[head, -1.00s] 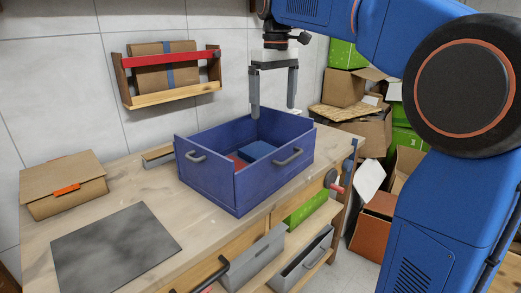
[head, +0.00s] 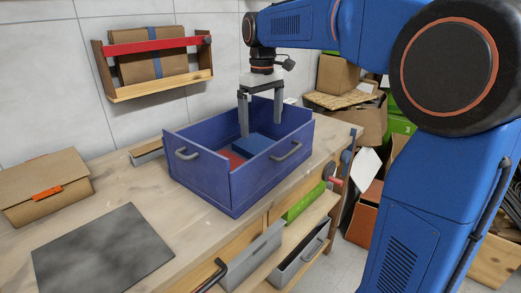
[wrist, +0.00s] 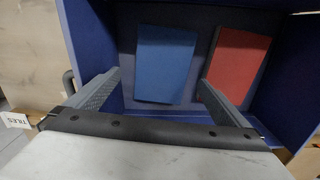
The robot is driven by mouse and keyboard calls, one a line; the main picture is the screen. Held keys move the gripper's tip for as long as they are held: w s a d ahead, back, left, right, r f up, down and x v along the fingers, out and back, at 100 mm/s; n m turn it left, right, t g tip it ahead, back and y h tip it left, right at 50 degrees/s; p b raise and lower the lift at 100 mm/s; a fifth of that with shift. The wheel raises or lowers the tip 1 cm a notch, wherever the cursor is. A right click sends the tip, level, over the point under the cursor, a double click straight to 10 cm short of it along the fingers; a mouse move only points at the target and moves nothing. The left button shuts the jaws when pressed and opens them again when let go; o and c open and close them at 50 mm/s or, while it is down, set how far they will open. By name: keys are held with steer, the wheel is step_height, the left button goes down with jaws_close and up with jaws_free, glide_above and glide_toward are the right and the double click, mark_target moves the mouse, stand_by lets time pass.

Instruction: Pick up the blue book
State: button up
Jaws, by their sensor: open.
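The blue book (head: 254,143) lies flat inside the blue crate (head: 205,180) on the workbench. It also shows in the wrist view (wrist: 164,65), ahead of and between my two fingers. A red book (wrist: 238,62) lies beside it in the crate, partly behind one finger; in the head view the red book (head: 230,159) is mostly hidden by the crate wall. My gripper (head: 261,129) is open and empty, pointing down, with its fingers reaching below the crate's rim near the blue book. I cannot tell whether a finger touches the book.
The crate walls and handles surround the fingers closely. A cardboard box (head: 45,188) and a dark flat plate (head: 103,250) are on the bench to the left. A wall shelf (head: 157,65) holds a box behind. Cardboard boxes (head: 352,110) are stacked at the right.

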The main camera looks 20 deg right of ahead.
mark_target(261, 145)
steer(key=shift+s+a+f, duration=0.1)
steer(key=shift+a+f, duration=0.05)
steer(key=shift+f, duration=1.55)
steer(key=shift+a+f, duration=0.1)
steer(key=shift+f, duration=1.55)
steer(key=c, duration=1.2)
